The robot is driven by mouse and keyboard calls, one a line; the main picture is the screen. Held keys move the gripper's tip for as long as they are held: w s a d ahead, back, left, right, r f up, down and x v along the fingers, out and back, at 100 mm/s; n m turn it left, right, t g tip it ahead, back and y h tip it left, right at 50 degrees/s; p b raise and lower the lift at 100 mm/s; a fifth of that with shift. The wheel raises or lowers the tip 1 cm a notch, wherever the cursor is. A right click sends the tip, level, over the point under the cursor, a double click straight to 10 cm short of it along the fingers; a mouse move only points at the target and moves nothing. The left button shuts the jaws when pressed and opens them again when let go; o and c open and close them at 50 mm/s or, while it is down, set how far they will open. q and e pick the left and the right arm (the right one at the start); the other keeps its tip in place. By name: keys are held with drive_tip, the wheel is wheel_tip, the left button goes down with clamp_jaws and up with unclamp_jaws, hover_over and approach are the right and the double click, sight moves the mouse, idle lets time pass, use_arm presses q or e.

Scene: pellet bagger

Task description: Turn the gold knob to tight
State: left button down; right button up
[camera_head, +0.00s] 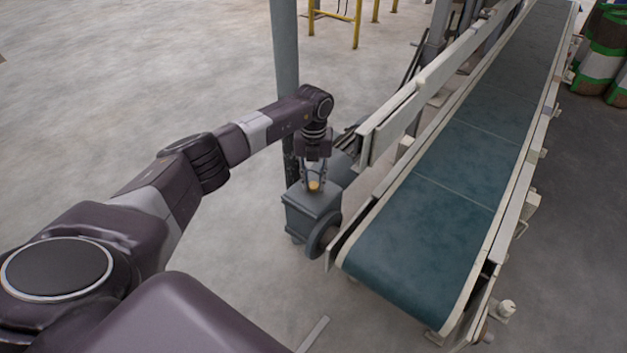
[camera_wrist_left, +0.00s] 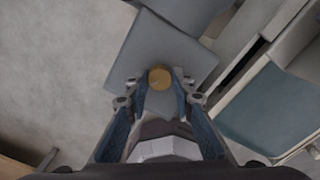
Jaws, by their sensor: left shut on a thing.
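The gold knob (camera_head: 314,185) is a small round cap on top of a grey box-shaped housing (camera_head: 303,212) beside the conveyor. My left gripper (camera_head: 314,183) reaches down onto it from above, with its fingers on either side of the knob, shut on it. In the left wrist view the gold knob (camera_wrist_left: 160,77) sits between the fingertips of my left gripper (camera_wrist_left: 160,88), on the grey top of the housing (camera_wrist_left: 185,57). No tight mark can be read on the housing. My right gripper is not in view.
A conveyor with a green belt (camera_head: 430,220) and pale side rails runs to the right of the housing. A grey post (camera_head: 286,70) stands behind my left wrist. Green and white drums (camera_head: 603,55) stand at the far right. The floor at the left is clear.

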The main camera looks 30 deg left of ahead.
use_arm(q)
drive_tip(key=m, duration=0.3)
drive_tip(key=shift+m, duration=0.3)
drive_tip(key=m, duration=0.2)
drive_tip(key=shift+m, duration=0.4)
drive_tip(key=m, duration=0.3)
drive_tip(key=shift+b, duration=0.35)
drive_tip(key=shift+m, duration=1.3)
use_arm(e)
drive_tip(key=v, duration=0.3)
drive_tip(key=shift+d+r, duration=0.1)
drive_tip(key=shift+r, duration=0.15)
use_arm(q)
drive_tip(key=c, duration=1.7)
unclamp_jaws()
drive_tip(key=shift+o, duration=0.2)
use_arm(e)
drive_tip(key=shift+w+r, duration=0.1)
